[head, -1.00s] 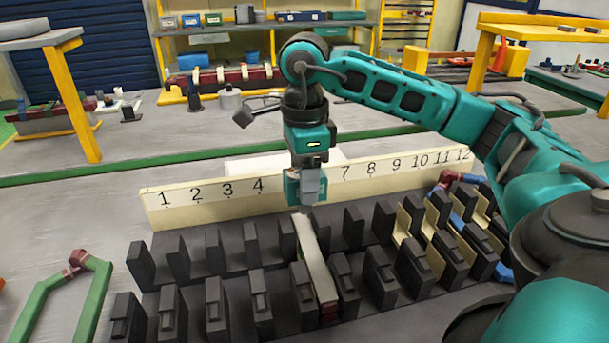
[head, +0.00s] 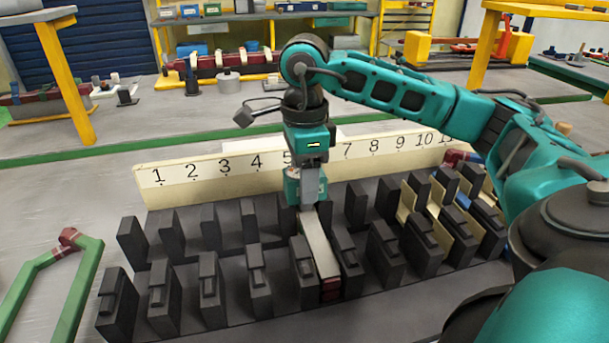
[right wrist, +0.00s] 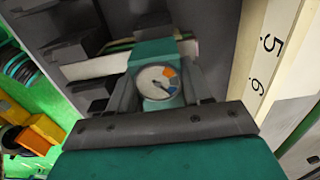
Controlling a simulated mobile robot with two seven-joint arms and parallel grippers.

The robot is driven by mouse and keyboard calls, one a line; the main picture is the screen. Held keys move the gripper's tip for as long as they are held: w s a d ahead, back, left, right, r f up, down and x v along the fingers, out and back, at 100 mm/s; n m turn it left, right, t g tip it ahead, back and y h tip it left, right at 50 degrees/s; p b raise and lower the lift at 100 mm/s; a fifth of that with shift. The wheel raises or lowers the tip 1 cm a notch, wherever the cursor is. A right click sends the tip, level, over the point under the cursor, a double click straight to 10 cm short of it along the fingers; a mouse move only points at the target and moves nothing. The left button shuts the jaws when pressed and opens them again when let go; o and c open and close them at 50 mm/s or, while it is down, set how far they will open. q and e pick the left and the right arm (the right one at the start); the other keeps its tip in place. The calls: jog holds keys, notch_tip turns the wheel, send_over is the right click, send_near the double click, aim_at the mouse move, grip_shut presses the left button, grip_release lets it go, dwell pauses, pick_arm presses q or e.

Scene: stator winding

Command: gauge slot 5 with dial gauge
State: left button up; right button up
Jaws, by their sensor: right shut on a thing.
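My right gripper (head: 308,195) is shut on the dial gauge and points down over the row of dark teeth. In the right wrist view the dial gauge (right wrist: 157,82) has a round white face with orange and blue marks, held between the fingers. A pale strip (head: 320,248) lies in a slot directly below and in front of the gripper, dark red at its near end. The number board (head: 205,180) stands behind the teeth; the 5 is partly covered by my arm and the 6 is hidden. Whether the gauge tip touches the slot cannot be told. My left gripper is not in view.
Upright dark teeth (head: 208,285) stand close on both sides of the gripper. Cream liners (head: 440,235) fill slots at the right. A green coil (head: 75,285) with a red wrap lies at the left. Yellow-framed benches and shelves stand behind.

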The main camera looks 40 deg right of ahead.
dwell(0.3)
jog(key=shift+f, duration=0.2)
dwell(0.4)
jog(key=o, duration=1.1)
notch_tip(320, 180, up, 9)
jog(key=shift+f+p, duration=0.15)
jog(key=shift+p, duration=0.6)
notch_tip(320, 180, up, 4)
jog(key=shift+r+p, duration=0.15)
jog(key=shift+p, duration=1.1)
